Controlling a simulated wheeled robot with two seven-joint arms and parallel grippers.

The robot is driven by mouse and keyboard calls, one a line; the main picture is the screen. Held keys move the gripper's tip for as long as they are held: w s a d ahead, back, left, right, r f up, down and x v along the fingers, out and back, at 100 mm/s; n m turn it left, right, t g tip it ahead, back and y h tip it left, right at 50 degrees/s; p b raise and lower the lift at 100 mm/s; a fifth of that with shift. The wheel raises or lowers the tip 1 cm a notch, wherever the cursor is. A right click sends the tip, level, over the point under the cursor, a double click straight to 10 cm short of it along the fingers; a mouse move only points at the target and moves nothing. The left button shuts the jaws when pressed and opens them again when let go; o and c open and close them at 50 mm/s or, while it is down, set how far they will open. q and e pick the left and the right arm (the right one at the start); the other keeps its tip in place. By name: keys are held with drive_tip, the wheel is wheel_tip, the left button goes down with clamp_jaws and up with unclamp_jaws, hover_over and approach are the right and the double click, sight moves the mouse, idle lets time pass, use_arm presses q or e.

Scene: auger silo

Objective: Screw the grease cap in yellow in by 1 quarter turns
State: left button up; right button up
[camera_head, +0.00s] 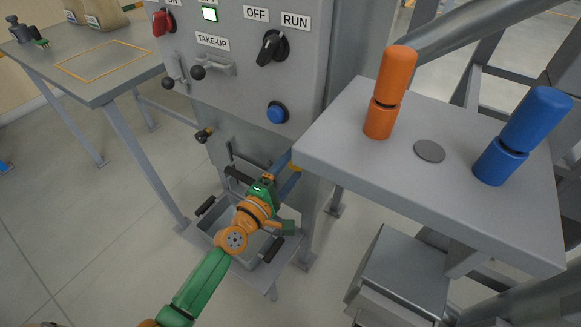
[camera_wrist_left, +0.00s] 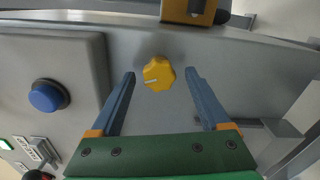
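The yellow grease cap (camera_wrist_left: 159,73) is a small lobed knob on a grey metal surface in the left wrist view. A short white mark on it points to the lower left. My left gripper (camera_wrist_left: 160,76) is open, with one blue finger on each side of the cap and a visible gap on both sides. I cannot tell how far the fingertips are from the surface. In the head view my left gripper (camera_head: 285,178) reaches in beside the cabinet, under the grey shelf, and the cap cannot be made out clearly there. My right gripper is not in view.
A blue button (camera_wrist_left: 45,96) is left of the cap; an orange-yellow block (camera_wrist_left: 188,10) is above it. The cabinet (camera_head: 240,90) carries switches. Orange (camera_head: 391,85) and blue (camera_head: 525,130) handled pieces stand on the shelf (camera_head: 460,190). A grey bin (camera_head: 222,212) sits below my arm.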

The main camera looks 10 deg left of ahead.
use_arm(q)
drive_tip(key=v, duration=0.7)
idle(0.3)
drive_tip(key=s+a+f+m+g+y, duration=0.2)
drive_tip(key=s+f+m+g, duration=0.2)
drive_tip(key=f, duration=0.8)
drive_tip(key=s+a+f+m+g+y, duration=0.2)
drive_tip(key=s+f+m+g, duration=0.15)
drive_tip(key=f, duration=0.95)
drive_tip(key=s+a+f+m+g+y, duration=0.15)
drive_tip(key=s+f+m+g, duration=0.3)
drive_tip(key=s+f, duration=0.55)
drive_tip(key=s+a+f+m+g, duration=0.1)
drive_tip(key=s+f+m+g, duration=0.15)
drive_tip(key=s, duration=0.55)
drive_tip(key=s+f+m+g, duration=0.15)
drive_tip(key=s+m, duration=0.25)
drive_tip(key=s, duration=0.4)
wheel_tip(320, 180, up, 17)
drive_tip(key=p, duration=1.8)
drive_tip(key=shift+s+a+y, duration=0.15)
drive_tip(key=shift+s+y, duration=0.2)
drive_tip(key=shift+s, duration=0.1)
